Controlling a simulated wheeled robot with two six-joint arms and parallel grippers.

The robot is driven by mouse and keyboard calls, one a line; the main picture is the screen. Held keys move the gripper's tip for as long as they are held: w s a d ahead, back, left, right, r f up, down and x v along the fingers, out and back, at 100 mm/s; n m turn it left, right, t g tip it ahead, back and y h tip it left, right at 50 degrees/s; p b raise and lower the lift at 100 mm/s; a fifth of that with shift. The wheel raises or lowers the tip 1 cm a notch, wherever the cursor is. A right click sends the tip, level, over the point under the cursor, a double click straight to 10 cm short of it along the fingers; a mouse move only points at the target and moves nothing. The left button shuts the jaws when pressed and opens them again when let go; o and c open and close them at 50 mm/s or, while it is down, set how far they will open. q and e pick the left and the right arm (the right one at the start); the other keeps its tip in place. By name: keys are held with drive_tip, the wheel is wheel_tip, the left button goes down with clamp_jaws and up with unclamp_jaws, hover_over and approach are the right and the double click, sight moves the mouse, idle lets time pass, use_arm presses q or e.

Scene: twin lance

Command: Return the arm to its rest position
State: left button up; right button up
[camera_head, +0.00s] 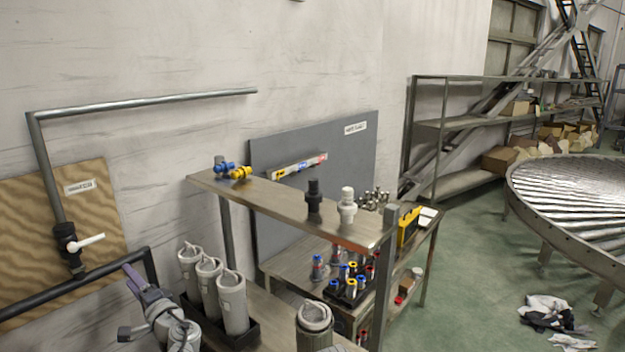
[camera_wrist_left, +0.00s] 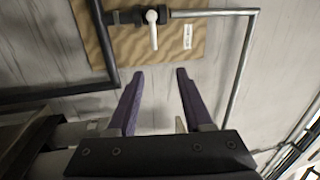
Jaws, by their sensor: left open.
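My left gripper (camera_head: 134,278) is at the lower left of the head view, below the pipe valve. In the left wrist view its two purple fingers (camera_wrist_left: 158,88) stand apart with nothing between them. The valve with a white lever (camera_head: 88,242) sits on a dark pipe in front of a tan wavy board (camera_head: 105,205). In the left wrist view the white lever (camera_wrist_left: 153,30) shows beyond the fingertips, apart from them. My right gripper is not in either view.
Grey cylinders (camera_head: 232,300) stand in a black tray right of my left gripper. A wooden shelf (camera_head: 275,208) carries black and white fittings. A bent metal pipe (camera_head: 150,102) runs along the wall.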

use_arm(q)
drive_tip(key=s+d+f+n+g+h, duration=0.3)
drive_tip(key=d+f+g+h, duration=0.1)
drive_tip(key=d+f, duration=0.45)
drive_tip(key=s+d+f+n+g+h, duration=0.2)
drive_tip(key=s+d+f+g+h, duration=0.1)
drive_tip(key=d+f, duration=0.6)
drive_tip(key=s+d+f+g+h, duration=0.2)
drive_tip(key=s+d, duration=0.4)
drive_tip(key=d, duration=0.3)
drive_tip(key=s+d+f+m+g+h, duration=0.1)
drive_tip(key=s+d+f+g+h, duration=0.2)
drive_tip(key=d, duration=0.6)
drive_tip(key=s+f+h, duration=0.2)
drive_tip(key=s+f, duration=0.1)
drive_tip(key=shift+s+d+m, duration=0.15)
drive_tip(key=shift+d+m, duration=0.15)
drive_tip(key=shift+d, duration=0.1)
